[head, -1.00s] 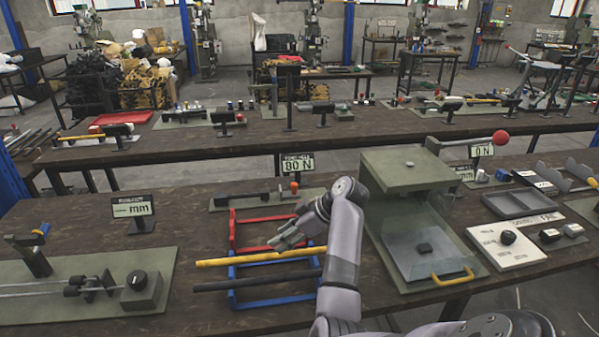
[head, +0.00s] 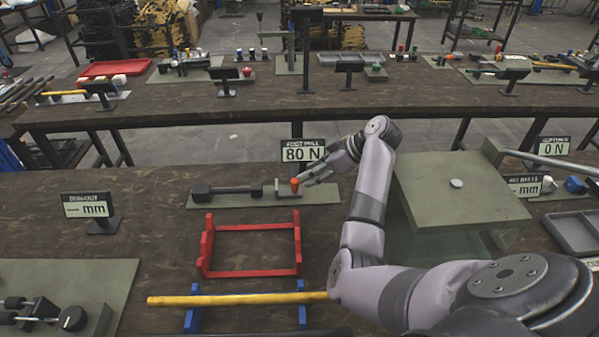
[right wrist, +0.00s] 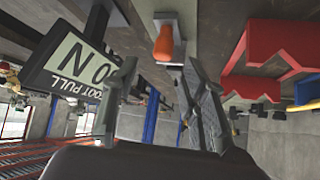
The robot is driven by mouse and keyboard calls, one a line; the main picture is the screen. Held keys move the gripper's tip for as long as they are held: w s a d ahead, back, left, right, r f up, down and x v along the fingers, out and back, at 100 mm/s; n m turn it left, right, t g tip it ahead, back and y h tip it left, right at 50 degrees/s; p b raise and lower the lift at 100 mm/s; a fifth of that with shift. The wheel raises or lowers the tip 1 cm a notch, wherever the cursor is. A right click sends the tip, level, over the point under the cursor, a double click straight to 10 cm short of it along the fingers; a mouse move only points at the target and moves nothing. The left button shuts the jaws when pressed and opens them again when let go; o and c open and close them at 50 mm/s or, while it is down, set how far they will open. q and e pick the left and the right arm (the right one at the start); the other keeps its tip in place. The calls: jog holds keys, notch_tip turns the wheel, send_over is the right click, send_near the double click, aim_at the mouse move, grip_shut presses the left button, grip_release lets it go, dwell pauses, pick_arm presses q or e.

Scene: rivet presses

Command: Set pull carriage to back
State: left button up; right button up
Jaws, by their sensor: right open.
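The foot pull fixture is a pale green plate (head: 225,201) with a dark bar (head: 228,189) along it. A small grey carriage (head: 284,189) with an orange knob (head: 295,185) stands near the plate's right part. In the right wrist view the orange knob (right wrist: 163,45) shows ahead of the fingers, near the top. My right gripper (head: 308,180) is open, just right of the knob. In the right wrist view its two fingers (right wrist: 160,88) are spread with nothing between them. I cannot tell whether a fingertip touches the knob. My left gripper is not in view.
A display reading 80 N (head: 303,151) stands just behind the knob and close to my gripper in the wrist view. A red rack (head: 250,272) stands in front. A yellow bar (head: 235,299) lies on a blue rack (head: 192,318). A green-topped press (head: 460,200) is at right.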

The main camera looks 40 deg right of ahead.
aim_at(295, 180)
jog(key=x, duration=0.3)
jog(key=p+x, duration=0.1)
jog(key=x, duration=0.2)
jog(key=shift+a+r, duration=0.15)
jog(key=shift+a, duration=0.05)
jog(key=shift+w+a+f, duration=0.15)
jog(key=shift+w+f, duration=0.1)
jog(key=shift+f, duration=0.2)
grip_shut()
